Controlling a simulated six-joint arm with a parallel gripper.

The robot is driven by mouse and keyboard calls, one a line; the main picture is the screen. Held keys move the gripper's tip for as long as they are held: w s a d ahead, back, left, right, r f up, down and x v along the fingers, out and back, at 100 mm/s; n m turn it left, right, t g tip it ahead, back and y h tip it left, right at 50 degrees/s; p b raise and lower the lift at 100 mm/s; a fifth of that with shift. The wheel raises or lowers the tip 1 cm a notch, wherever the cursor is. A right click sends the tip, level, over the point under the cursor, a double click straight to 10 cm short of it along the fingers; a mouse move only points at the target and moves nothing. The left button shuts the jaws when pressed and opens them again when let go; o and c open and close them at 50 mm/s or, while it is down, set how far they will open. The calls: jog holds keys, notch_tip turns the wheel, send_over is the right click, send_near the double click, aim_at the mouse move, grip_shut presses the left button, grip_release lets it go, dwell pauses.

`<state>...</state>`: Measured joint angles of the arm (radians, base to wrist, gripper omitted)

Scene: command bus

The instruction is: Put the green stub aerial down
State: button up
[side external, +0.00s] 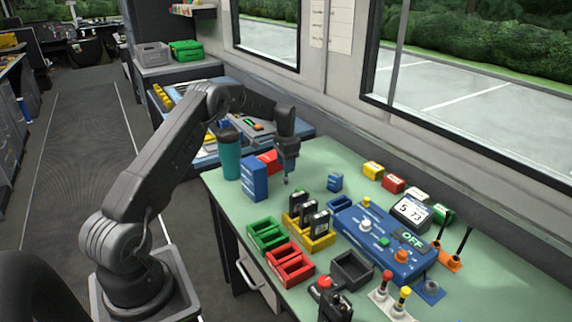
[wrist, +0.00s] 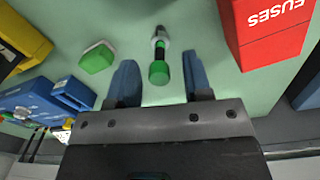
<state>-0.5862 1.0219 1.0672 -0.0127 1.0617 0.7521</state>
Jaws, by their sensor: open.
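The green stub aerial (wrist: 159,55) shows in the wrist view, with a green end, a black middle and a pale metal end. It lies between the two blue fingers of my gripper (wrist: 161,68), with a visible gap on either side. My gripper is open and apart from it. In the side view my gripper (side external: 287,170) points down low over the green worktop (side external: 315,165), right of a blue box (side external: 254,180). A small pale tip shows under it there. I cannot tell whether the aerial stands upright or lies flat.
A red box marked FUSES (wrist: 272,30) is close on the right in the wrist view. A green and white block (wrist: 97,57) is on the left. A teal cup (side external: 229,155), a yellow radio holder (side external: 318,240) and a blue console (side external: 385,242) stand around the worktop.

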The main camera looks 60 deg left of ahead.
notch_tip(320, 180, up, 11)
jog(key=s+d+r+t, duration=0.1)
jog(key=s+d+r, duration=0.2)
jog(key=d+r, duration=0.8)
jog(key=s+d+r+t+y, duration=0.1)
jog(key=s+d+r, duration=0.2)
jog(key=s+d, duration=0.15)
jog(key=s+d+r+t, duration=0.1)
jog(key=s+d+r, duration=0.15)
jog(key=d, duration=0.25)
jog(key=s+d+f+n+t, duration=0.1)
jog(key=s+d+f, duration=0.1)
jog(key=s+d, duration=0.4)
jog(key=s+d+f+t, duration=0.1)
jog(key=s+d, duration=0.5)
jog(key=s, duration=0.8)
jog(key=shift+s+f+n+t+h, duration=0.3)
jog(key=shift+s+f+n+h, duration=0.1)
jog(key=shift+f, duration=0.1)
jog(key=shift+w+d, duration=0.1)
dwell(2.9)
